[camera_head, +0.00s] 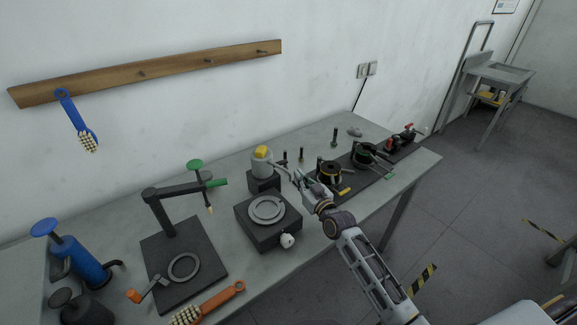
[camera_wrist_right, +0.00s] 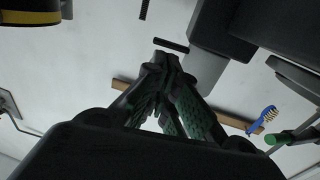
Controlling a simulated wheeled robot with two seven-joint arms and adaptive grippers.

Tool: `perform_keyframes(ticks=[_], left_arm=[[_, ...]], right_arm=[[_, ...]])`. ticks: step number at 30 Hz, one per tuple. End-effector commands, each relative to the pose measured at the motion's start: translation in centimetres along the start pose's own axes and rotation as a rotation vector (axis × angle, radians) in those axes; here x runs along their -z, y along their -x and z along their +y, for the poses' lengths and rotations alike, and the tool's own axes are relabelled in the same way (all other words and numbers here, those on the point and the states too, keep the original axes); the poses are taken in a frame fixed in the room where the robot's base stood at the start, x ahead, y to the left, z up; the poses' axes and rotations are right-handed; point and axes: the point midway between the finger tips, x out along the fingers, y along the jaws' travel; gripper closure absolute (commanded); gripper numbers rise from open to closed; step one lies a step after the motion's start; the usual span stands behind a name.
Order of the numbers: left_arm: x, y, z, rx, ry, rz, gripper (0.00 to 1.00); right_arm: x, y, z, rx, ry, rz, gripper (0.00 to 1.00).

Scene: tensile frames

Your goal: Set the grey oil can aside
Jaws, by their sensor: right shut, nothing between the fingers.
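My left gripper is not in view.
A black stand (camera_head: 184,262), a blue oil can (camera_head: 82,262) and an orange brush (camera_head: 208,303) are at left. Spool-like parts (camera_head: 329,171) stand on a dark strip at right. Small upright pins stand behind.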

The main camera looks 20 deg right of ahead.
Motion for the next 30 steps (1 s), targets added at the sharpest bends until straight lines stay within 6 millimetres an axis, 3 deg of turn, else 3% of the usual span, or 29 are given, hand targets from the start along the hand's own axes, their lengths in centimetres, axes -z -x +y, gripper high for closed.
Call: perform_keyframes(ticks=[30], left_arm=[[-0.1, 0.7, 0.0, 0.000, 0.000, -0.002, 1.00]], right_arm=[[0.0, -7.9, 0.0, 0.000, 0.001, -0.001, 1.00]])
